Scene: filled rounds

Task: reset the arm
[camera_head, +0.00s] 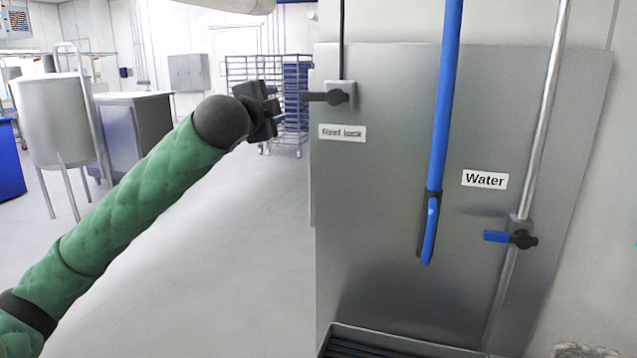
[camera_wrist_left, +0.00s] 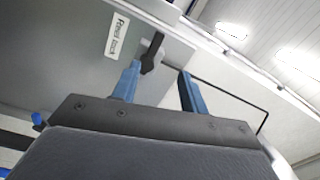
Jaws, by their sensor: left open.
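My left arm, in a green quilted sleeve, reaches in from the lower left of the head view. Its left gripper (camera_head: 272,108) is just left of the black lever (camera_head: 318,97) labelled "Reel lock". In the left wrist view the two blue fingers of the gripper (camera_wrist_left: 158,88) stand apart, with nothing held between them. The black lever (camera_wrist_left: 152,54) shows beyond the fingertips there, close to the left finger; I cannot tell whether they touch. My right gripper is in neither view.
A steel wall panel (camera_head: 400,200) carries the lever, a hanging blue hose (camera_head: 444,100) and a blue-handled water valve (camera_head: 497,236). A dark grated basin (camera_head: 375,345) lies below. A steel tank (camera_head: 55,120) and a rack (camera_head: 260,70) stand behind. The floor (camera_head: 230,250) between is clear.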

